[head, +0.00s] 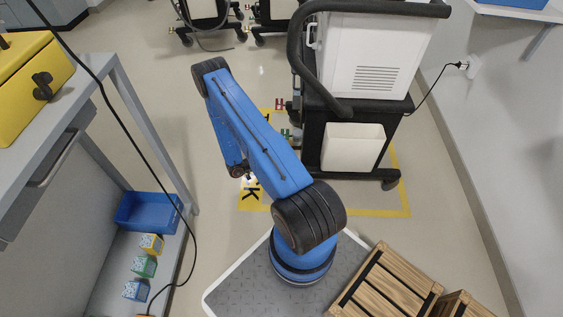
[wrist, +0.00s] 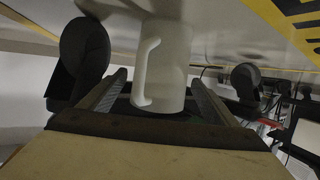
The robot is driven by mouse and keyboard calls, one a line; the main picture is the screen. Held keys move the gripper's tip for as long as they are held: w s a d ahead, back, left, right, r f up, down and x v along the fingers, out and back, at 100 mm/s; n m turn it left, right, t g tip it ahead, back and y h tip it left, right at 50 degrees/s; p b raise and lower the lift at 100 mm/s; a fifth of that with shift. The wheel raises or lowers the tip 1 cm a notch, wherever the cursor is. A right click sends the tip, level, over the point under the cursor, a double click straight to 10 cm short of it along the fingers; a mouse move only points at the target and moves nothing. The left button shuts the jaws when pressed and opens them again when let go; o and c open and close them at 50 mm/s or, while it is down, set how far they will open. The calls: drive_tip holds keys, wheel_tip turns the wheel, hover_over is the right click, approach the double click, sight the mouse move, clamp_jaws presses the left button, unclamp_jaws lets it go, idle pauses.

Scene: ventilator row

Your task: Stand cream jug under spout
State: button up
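The cream jug (wrist: 172,62) is pale, with a squared handle on its left side, in the middle of the wrist view. It sits between the two dark fingers of my gripper (wrist: 160,98), which appear shut on it. Its upper end runs close to the top of the picture. Whether it touches anything besides my gripper cannot be told. In the head view my blue arm reaches away over the floor, and neither the jug nor my gripper can be made out. I cannot identify a spout in either view.
A white machine on a black cart (head: 368,62) stands ahead, right of my arm. A grey bench (head: 128,88) with a yellow case (head: 30,85) is at left. A blue bin (head: 150,211) and small boxes (head: 143,266) lie on its lower shelf. Wooden crates (head: 388,283) sit front right.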

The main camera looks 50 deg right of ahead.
drive_tip(key=shift+r, duration=0.2)
drive_tip(key=v, duration=1.2)
idle(0.4)
